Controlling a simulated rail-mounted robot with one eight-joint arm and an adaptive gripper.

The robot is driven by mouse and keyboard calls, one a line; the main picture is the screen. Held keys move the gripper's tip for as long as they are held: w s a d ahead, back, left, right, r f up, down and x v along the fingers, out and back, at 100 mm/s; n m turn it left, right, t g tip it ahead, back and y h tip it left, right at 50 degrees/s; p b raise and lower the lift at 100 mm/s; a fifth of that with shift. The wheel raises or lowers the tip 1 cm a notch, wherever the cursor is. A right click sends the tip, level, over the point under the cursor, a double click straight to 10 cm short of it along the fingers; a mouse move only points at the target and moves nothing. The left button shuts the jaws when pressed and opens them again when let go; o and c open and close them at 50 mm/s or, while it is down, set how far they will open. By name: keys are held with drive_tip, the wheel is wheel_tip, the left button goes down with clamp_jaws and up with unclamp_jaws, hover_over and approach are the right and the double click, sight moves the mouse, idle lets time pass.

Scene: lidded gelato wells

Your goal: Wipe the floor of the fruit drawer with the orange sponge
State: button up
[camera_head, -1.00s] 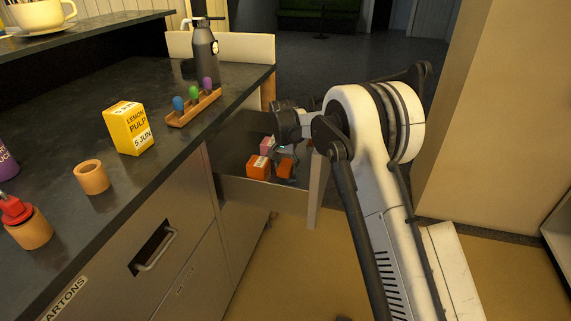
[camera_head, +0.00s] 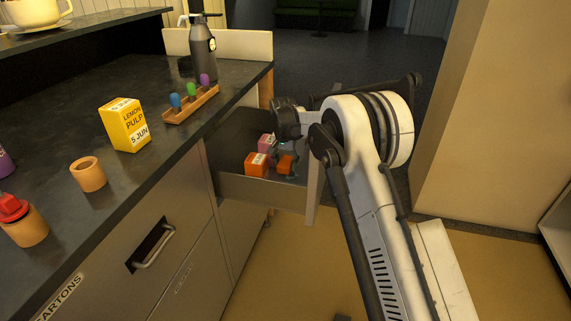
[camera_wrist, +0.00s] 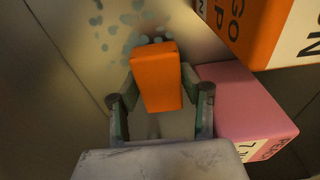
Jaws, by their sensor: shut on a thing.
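The orange sponge (camera_wrist: 157,78) is held between the two fingers of my gripper (camera_wrist: 160,102) in the wrist view. In the head view the sponge (camera_head: 286,164) shows inside the open drawer (camera_head: 262,194), and my gripper (camera_head: 288,150) reaches down into it, partly hidden by my arm. The drawer floor (camera_wrist: 75,20) is bare metal with several grey-green spots (camera_wrist: 122,28) just beyond the sponge. I cannot tell whether the sponge touches the floor.
An orange carton (camera_wrist: 262,28) and a pink carton (camera_wrist: 240,108) stand in the drawer, close to the right of my gripper in the wrist view. The counter (camera_head: 60,130) beside the drawer holds a yellow lemon pulp carton (camera_head: 125,125) and a rack of coloured scoops (camera_head: 192,105).

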drive_tip(key=shift+f+b, duration=0.4)
drive_tip(key=shift+f, duration=0.35)
drive_tip(key=o, duration=1.1)
drive_tip(key=c, duration=0.3)
drive_tip(key=shift+r, duration=0.65)
drive_tip(key=c, duration=1.1)
drive_tip(key=shift+o, duration=0.2)
drive_tip(key=shift+s+f, duration=0.1)
